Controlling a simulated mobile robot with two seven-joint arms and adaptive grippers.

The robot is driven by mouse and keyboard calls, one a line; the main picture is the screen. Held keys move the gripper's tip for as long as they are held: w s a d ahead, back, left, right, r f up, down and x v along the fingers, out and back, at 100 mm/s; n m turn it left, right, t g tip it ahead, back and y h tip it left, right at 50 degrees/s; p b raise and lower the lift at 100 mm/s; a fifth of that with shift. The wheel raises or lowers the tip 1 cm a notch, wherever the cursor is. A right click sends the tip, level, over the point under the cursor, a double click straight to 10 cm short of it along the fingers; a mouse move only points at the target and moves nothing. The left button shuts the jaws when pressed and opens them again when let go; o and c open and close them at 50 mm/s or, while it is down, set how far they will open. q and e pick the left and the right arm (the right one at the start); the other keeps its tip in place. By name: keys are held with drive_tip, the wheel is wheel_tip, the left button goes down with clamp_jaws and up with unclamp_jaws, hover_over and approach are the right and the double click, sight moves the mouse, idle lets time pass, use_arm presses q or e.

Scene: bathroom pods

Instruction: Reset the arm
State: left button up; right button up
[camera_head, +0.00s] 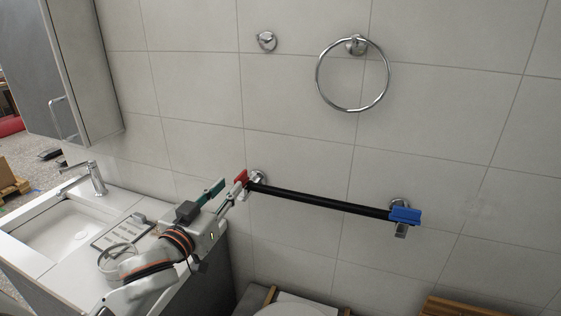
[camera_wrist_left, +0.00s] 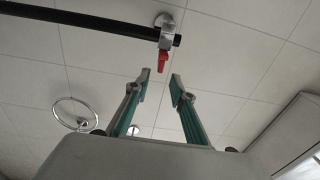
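My left arm comes in from the lower left in the head view. Its left gripper (camera_head: 229,190) is beside the left end of a black wall bar (camera_head: 320,200). In the wrist view the left gripper (camera_wrist_left: 160,77) has its two teal fingers apart with nothing between them. A red piece (camera_wrist_left: 163,62) hangs at the bar's end, just beyond the fingertips; whether they touch it is unclear. The black bar (camera_wrist_left: 85,18) runs off to the left there. A blue piece (camera_head: 405,215) sits at the bar's right end. My right gripper is not in view.
A chrome towel ring (camera_head: 353,108) and a small hook (camera_head: 266,41) are on the tiled wall. A sink counter (camera_head: 85,268) with a faucet (camera_head: 96,178) stands at left, below a cabinet (camera_head: 85,65). A toilet (camera_head: 295,305) and a wooden item (camera_head: 460,305) are below.

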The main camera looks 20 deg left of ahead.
use_arm(q)
drive_tip(key=s+d+f+m+g+h, duration=0.15)
drive_tip(key=s+f, duration=0.25)
drive_tip(key=f, duration=0.7)
drive_tip(key=s+d+f+m+g, duration=0.1)
drive_tip(key=s+d+f+g, duration=0.15)
drive_tip(key=f, duration=0.85)
drive_tip(key=s+d+f+m+g+h, duration=0.1)
drive_tip(key=s+d+f+g, duration=0.2)
drive_tip(key=f, duration=0.9)
drive_tip(key=shift+m+g, duration=0.3)
drive_tip(key=shift+m, duration=0.05)
drive_tip(key=s+d+f, duration=0.1)
drive_tip(key=s+f, duration=0.2)
drive_tip(key=s+d+f, duration=0.1)
drive_tip(key=s+f, duration=0.2)
drive_tip(key=s, duration=0.1)
drive_tip(key=s+d+f, duration=0.2)
drive_tip(key=s+f, duration=0.1)
drive_tip(key=s, duration=0.1)
drive_tip(key=shift+f, duration=0.35)
